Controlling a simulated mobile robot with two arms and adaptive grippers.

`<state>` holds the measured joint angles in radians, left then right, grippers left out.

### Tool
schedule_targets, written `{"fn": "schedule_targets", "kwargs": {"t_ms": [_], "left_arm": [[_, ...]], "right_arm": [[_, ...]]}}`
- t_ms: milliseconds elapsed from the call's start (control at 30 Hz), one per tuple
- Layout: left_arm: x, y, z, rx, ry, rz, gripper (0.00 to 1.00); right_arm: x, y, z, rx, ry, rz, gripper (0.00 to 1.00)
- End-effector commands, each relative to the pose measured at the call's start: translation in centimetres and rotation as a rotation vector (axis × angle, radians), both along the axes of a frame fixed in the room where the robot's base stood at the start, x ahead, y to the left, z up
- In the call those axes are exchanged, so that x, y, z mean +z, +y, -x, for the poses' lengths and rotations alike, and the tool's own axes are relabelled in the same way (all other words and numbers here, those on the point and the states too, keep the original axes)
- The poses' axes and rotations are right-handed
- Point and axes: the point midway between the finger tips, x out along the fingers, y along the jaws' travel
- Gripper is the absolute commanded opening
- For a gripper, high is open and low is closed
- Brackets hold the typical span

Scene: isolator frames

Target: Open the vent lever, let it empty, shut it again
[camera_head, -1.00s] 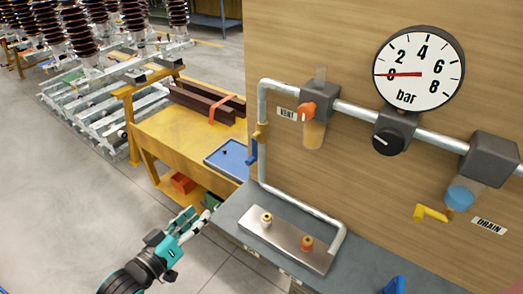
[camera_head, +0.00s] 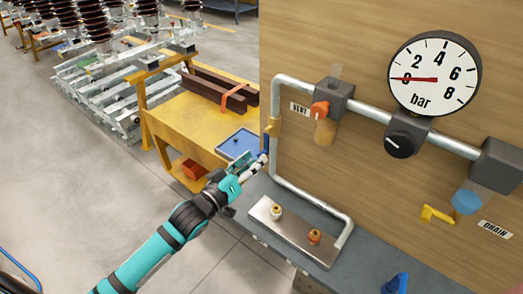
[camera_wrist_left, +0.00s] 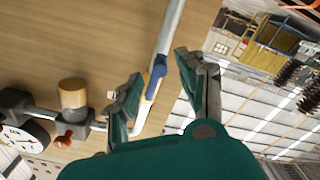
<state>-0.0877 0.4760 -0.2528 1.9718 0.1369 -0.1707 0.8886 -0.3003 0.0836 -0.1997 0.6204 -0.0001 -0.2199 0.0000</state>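The blue lever (camera_head: 266,145) hangs down along the vertical pipe from a yellow valve body (camera_head: 274,125), left of the VENT label (camera_head: 299,109). My left gripper (camera_head: 257,160) is at the lever, partly covering it. In the left wrist view its two fingers (camera_wrist_left: 158,90) are apart, with the blue lever (camera_wrist_left: 157,72) showing between them; contact cannot be told. The orange knob (camera_head: 320,109) sits right of the label, above a clear cup (camera_head: 326,132) with amber liquid. The gauge (camera_head: 433,75) needle points at about 0 bar. My right gripper is out of view.
The black regulator knob (camera_head: 399,144), yellow drain lever (camera_head: 437,214) and blue bowl (camera_head: 466,202) are further right. A metal plate (camera_head: 292,230) with two fittings lies on the grey bench below the pipe. A yellow workbench (camera_head: 190,118) with a blue tray (camera_head: 239,144) stands behind my gripper.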

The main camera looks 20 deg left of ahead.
Motion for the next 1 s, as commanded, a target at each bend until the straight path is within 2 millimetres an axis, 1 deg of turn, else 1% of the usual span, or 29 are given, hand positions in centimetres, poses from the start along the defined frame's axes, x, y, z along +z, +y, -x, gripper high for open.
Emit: {"fn": "schedule_targets", "kwargs": {"t_ms": [33,100,233,400,600,667,900,933,1000], "left_arm": [[0.3,-0.3,-0.9,0.0,-0.002,0.0,0.4],[0.2,-0.7,-1.8,0.001,-0.001,0.0,0.4],[0.1,-1.1,-3.0,0.0,0.0,-0.001,0.4],[0.0,-1.3,-3.5,0.0,0.0,-0.001,0.4],[0.0,-1.3,-3.5,0.0,0.0,-0.001,0.4],[0.0,-1.3,-3.5,0.0,0.0,-0.001,0.33],[0.0,-1.3,-3.5,0.001,0.0,-0.001,0.02],[0.0,-1.2,-3.5,0.001,0.0,-0.001,0.0],[0.0,-1.2,-3.5,0.001,0.0,-0.001,0.0]], "right_arm": [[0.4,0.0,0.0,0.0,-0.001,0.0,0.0],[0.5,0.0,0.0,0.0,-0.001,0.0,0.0],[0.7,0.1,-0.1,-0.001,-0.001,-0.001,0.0],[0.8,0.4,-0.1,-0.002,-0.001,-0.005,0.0],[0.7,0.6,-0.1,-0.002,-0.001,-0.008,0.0],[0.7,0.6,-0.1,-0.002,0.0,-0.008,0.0],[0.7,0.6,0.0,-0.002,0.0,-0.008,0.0],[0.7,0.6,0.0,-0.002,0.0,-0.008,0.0],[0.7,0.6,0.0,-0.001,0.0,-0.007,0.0]]}}
